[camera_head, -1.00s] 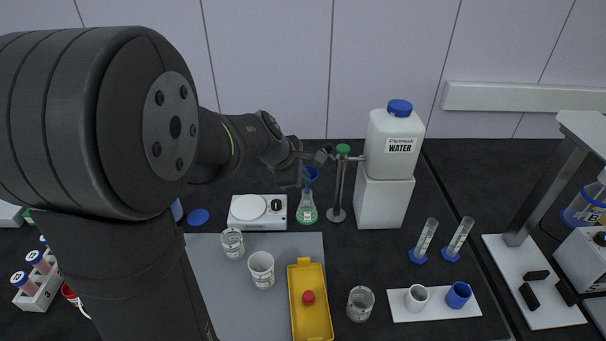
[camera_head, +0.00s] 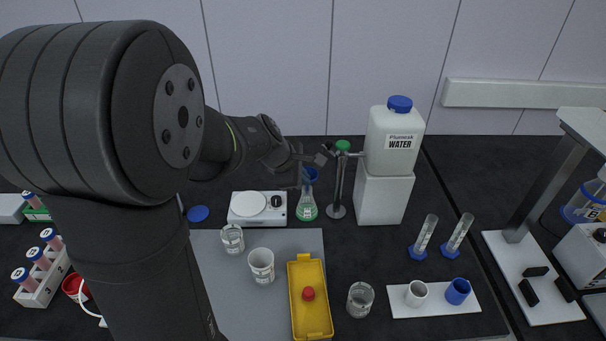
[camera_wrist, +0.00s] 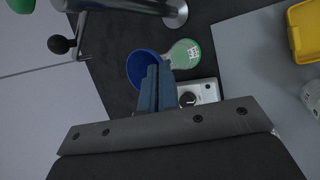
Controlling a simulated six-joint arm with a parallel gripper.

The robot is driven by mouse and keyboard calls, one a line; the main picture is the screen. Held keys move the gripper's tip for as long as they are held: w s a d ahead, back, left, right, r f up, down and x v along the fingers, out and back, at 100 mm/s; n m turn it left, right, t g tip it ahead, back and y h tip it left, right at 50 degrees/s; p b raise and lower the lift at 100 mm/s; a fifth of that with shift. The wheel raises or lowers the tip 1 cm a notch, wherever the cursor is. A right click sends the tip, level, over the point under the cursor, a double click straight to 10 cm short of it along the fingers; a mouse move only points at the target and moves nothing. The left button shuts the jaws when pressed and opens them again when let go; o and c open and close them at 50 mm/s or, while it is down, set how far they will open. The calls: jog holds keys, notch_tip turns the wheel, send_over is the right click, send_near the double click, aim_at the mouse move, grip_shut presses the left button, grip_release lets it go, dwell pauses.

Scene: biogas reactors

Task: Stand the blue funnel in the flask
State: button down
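The blue funnel (camera_head: 310,174) is upright over the mouth of the conical flask (camera_head: 307,207), which has green contents and stands upright on the dark bench. In the wrist view the wide blue funnel mouth (camera_wrist: 140,67) covers the flask's neck, and the green flask base (camera_wrist: 185,53) shows beyond it. My gripper (camera_head: 302,170) is at the funnel's rim. In the wrist view its fingers (camera_wrist: 156,74) are close together on the rim wall. The stem is hidden, so I cannot tell how deep it sits in the neck.
A stand (camera_head: 338,185) with a green top and side clamp is close right of the flask, before the water container (camera_head: 388,165). A white hotplate (camera_head: 250,208) is close left. Beakers (camera_head: 261,264) and a yellow tray (camera_head: 324,310) are in front.

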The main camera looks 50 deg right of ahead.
jog(key=shift+f, duration=0.8)
jog(key=c, duration=1.2)
grip_release()
jog(key=shift+r, duration=0.15)
notch_tip(320, 180, up, 7)
notch_tip(320, 180, down, 6)
jog(key=shift+r, duration=0.15)
dwell(0.5)
